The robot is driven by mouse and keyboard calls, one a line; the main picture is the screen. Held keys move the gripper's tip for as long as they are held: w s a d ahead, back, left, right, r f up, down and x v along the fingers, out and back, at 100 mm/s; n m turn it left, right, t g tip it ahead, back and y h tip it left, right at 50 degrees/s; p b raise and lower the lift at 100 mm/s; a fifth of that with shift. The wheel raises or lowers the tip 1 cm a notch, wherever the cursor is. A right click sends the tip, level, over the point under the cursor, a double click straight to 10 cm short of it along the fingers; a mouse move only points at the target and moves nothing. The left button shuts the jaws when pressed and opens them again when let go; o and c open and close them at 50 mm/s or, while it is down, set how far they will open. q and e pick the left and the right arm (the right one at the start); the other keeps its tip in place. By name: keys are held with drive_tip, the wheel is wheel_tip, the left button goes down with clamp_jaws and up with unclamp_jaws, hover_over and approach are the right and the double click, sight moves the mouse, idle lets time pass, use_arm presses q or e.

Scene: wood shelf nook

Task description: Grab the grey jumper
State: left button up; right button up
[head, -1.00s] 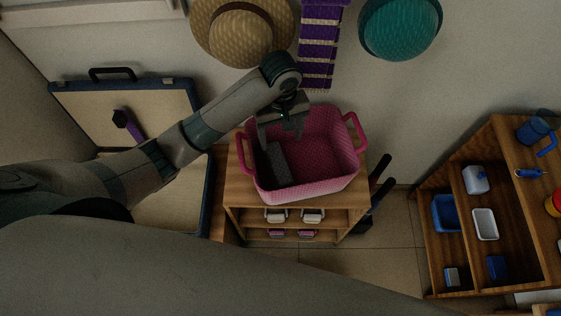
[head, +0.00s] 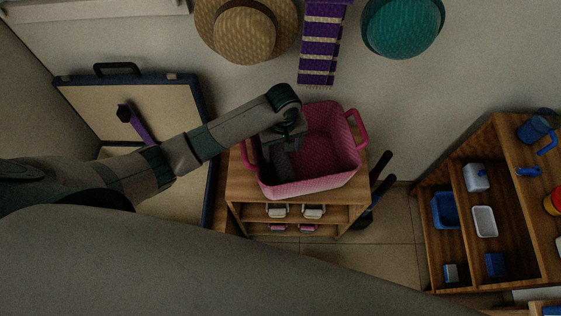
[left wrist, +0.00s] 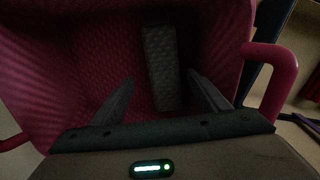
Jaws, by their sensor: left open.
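The grey jumper (left wrist: 160,68) is a narrow, folded, textured grey piece lying in the pink basket (left wrist: 78,58), against one side of it. In the head view a part of the jumper (head: 281,170) shows below my left gripper (head: 280,150), which hides the rest. The basket (head: 335,130) stands on a small wooden shelf unit. My left gripper (left wrist: 160,100) is open and reaches down into the basket. In the left wrist view its two fingers stand apart on either side of the jumper's near end, with nothing held. My right gripper is not in view.
The basket's pink handles (head: 356,130) stand up at its sides. An open case (head: 90,105) with a purple-handled tool is at the left. A straw hat (head: 245,30), a striped scarf (head: 320,45) and a teal hat (head: 402,25) hang on the wall. A wooden shelf (head: 490,210) stands right.

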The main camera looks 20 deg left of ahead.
sight(280, 159)
use_arm(q)
drive_tip(key=shift+f, duration=0.95)
drive_tip(key=shift+s+a+f+p, duration=0.1)
drive_tip(key=shift+s+f+p, duration=0.1)
drive_tip(key=shift+f+p, duration=0.25)
drive_tip(key=shift+s+a+f, duration=0.1)
drive_tip(key=shift+s+f, duration=0.05)
drive_tip(key=shift+f, duration=2)
drive_tip(key=c, duration=1.4)
